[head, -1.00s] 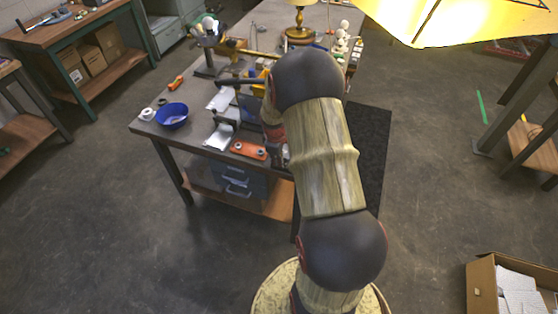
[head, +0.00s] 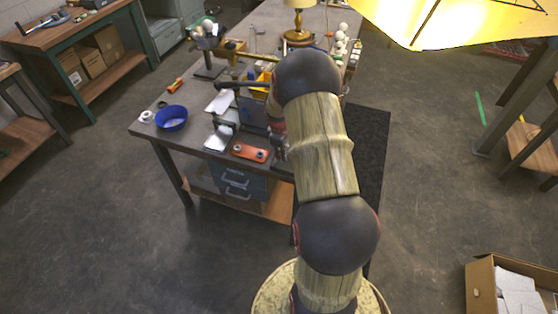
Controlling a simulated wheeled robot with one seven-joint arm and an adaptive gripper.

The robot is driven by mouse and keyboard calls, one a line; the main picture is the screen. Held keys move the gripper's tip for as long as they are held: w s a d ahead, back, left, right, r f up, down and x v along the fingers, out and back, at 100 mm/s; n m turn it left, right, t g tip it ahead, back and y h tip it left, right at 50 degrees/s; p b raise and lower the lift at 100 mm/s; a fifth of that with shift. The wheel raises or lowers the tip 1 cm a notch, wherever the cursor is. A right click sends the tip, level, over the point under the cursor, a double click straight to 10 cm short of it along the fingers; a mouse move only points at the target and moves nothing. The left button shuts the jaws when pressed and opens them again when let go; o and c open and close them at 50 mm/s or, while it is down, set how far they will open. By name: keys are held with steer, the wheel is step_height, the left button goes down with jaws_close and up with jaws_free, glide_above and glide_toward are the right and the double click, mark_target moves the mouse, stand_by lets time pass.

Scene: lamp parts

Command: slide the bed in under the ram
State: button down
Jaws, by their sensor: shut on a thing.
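The press (head: 253,115) stands near the front edge of the table, with a blue-grey body and a dark lever (head: 241,85) pointing left. My arm covers its right side, so I cannot make out its ram. I cannot clearly tell the bed from the other parts there. My gripper (head: 280,146) shows only as a small grey piece beside my arm, low on the right of the press. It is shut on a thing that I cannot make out. Its fingertips are hidden.
A brass lamp (head: 298,30) and several white bulbs (head: 341,40) stand farther back.

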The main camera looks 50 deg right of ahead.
steer(key=d, duration=0.1)
steer(key=w+d, duration=0.1)
steer(key=d, duration=0.1)
steer(key=shift+w, duration=0.15)
steer(key=shift+r, duration=0.15)
steer(key=shift+d, duration=0.1)
steer(key=c, duration=1.9)
jaws_free()
steer(key=shift+d, duration=0.1)
step_height(320, 180, up, 12)
steer(key=a, duration=0.2)
steer(key=shift+s+f, duration=0.2)
steer(key=shift+s, duration=0.15)
